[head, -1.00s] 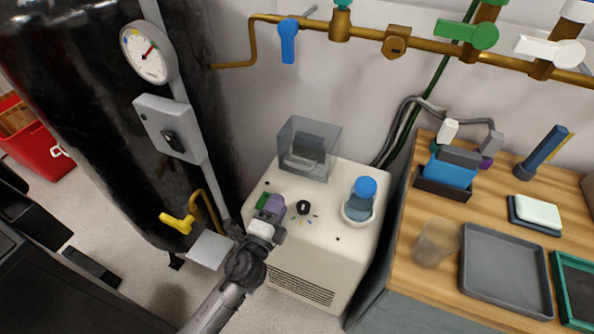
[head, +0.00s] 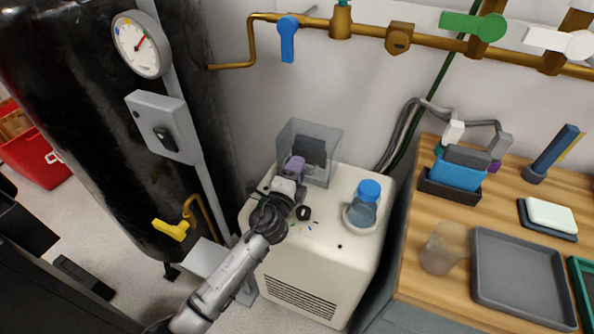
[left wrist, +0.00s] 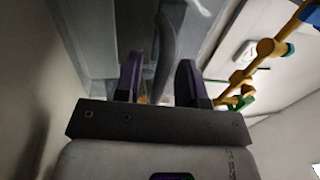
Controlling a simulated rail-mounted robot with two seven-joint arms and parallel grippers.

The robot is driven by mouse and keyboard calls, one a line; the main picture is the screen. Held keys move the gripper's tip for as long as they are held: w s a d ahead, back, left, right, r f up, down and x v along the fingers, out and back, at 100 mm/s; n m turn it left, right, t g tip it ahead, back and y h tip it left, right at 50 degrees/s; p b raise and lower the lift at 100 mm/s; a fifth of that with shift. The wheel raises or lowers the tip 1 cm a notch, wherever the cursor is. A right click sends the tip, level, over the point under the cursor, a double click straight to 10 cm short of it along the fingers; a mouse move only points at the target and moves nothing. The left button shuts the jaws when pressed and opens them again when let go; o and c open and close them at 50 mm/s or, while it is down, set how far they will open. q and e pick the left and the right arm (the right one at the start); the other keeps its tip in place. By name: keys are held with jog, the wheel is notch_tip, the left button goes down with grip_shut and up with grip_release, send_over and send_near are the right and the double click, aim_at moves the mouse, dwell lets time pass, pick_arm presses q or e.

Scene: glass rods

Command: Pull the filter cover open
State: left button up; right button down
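The filter cover (head: 322,132) is a see-through grey box on the back of the white machine (head: 310,264). A dark grey part shows inside or behind it. My left gripper (head: 295,164), with purple fingers, is at the lower left front of the cover. In the left wrist view, the gripper (left wrist: 160,64) has its two fingers spread. A dark grey curved bar, which looks like the cover's handle (left wrist: 167,42), shows ahead between them. I cannot tell whether the fingers touch it. The cover looks closed. My right gripper is not in view.
A black tank (head: 100,110) stands to the left. Brass pipes (head: 360,33) run along the wall above. A wooden bench (head: 413,213) with trays is to the right.

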pick_arm(q)
grip_shut()
dwell(0.3)
dwell(0.3)
